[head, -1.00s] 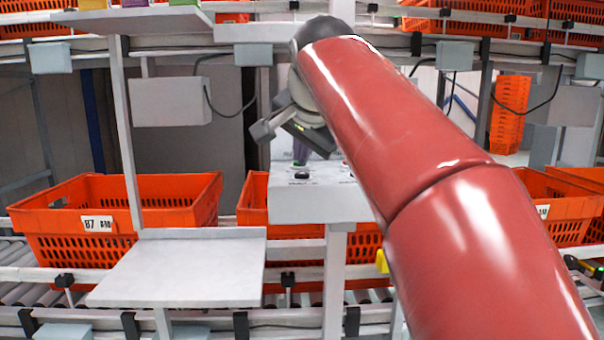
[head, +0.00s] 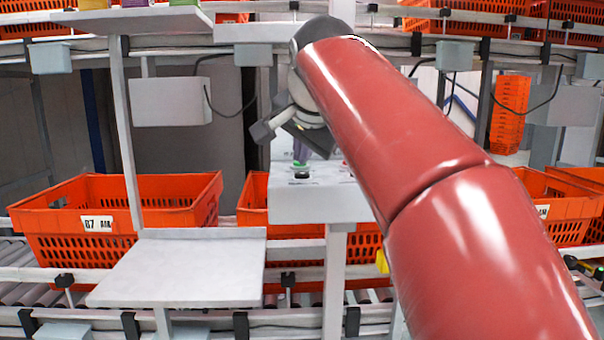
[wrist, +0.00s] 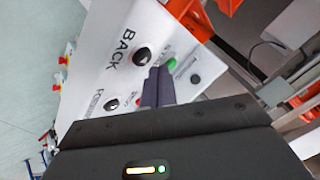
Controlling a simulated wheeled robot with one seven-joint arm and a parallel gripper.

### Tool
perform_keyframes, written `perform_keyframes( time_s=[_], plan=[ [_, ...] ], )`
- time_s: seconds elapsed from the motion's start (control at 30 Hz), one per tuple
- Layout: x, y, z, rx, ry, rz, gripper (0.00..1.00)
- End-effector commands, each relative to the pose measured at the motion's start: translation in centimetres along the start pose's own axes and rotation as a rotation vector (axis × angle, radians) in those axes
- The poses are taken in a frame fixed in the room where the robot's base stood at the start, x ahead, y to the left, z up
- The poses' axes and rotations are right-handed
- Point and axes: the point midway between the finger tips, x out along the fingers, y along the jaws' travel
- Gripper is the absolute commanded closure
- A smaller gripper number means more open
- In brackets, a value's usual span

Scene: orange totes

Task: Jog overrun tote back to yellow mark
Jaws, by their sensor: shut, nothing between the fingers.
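A white control box (head: 318,200) stands on a post at centre. In the wrist view its panel (wrist: 95,75) carries a black button (wrist: 141,55) beside the word BACK, a green button (wrist: 171,64), another black button (wrist: 112,104) and a partly hidden red one. My gripper (wrist: 160,72) is shut and empty, its fingertips over the panel near the green and BACK buttons; contact cannot be told. In the head view my gripper (head: 300,152) is above the box. Orange totes stand on the roller conveyor: one at left (head: 120,220), one behind the box (head: 254,200), one at right (head: 550,208). A yellow mark (head: 382,261) shows by the rail.
A grey shelf (head: 185,268) juts out in front of the left tote. A thin upright post (head: 126,150) rises from it. An upper conveyor (head: 385,45) with more totes runs across the back. Stacked orange totes (head: 510,110) stand behind at right.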

Motion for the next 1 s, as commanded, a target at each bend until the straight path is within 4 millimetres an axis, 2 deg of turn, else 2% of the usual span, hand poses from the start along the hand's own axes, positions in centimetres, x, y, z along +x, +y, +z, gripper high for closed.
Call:
perform_keyframes(
  time_s=[1.0],
  plan=[
    [0.81,0.6,0.6,0.0,0.0,0.0,1.0]
  ],
)
